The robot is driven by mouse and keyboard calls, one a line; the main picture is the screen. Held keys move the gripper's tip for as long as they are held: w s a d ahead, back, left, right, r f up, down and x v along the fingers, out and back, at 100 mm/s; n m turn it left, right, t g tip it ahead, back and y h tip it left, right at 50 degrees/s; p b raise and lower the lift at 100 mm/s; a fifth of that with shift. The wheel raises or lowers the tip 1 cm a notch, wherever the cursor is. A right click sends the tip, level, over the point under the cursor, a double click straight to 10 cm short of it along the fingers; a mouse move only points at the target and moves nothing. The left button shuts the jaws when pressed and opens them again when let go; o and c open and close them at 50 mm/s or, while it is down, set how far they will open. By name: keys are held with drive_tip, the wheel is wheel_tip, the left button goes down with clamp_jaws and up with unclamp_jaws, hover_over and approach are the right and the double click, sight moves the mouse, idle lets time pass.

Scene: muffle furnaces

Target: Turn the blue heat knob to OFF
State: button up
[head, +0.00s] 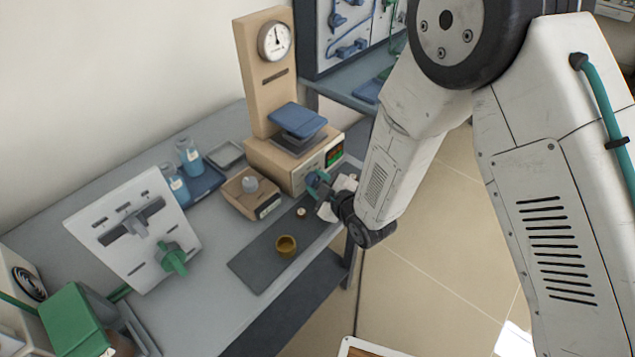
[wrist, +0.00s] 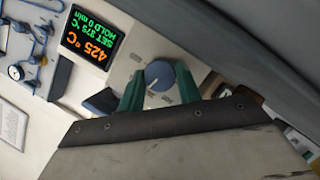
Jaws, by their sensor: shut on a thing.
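The blue heat knob (wrist: 159,75) shows in the wrist view on the pale front panel of the beige furnace (head: 275,170). A pale pointer line runs on its face, and small marks surround it, too small to read. My gripper (wrist: 160,88) has its two green fingers shut on the knob, one on each side. In the head view my gripper (head: 319,186) is at the furnace's front panel, and the knob is hidden there. The display (wrist: 91,39) beside the knob reads 425 °C in orange and SET 375 °C, HOLD 0 min in green.
A small beige unit (head: 252,194) stands left of the furnace. A brass-coloured cup (head: 286,246) sits on the dark mat (head: 262,262). A white panel with a green valve handle (head: 172,257) stands farther left. Blue bottles (head: 189,156) stand on a tray behind.

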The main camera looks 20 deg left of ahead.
drive_tip(key=o, duration=1)
drive_tip(key=v, duration=0.7)
drive_tip(key=shift+s+d+r, duration=0.15)
drive_tip(key=shift+s+d, duration=0.05)
drive_tip(key=shift+d, duration=0.1)
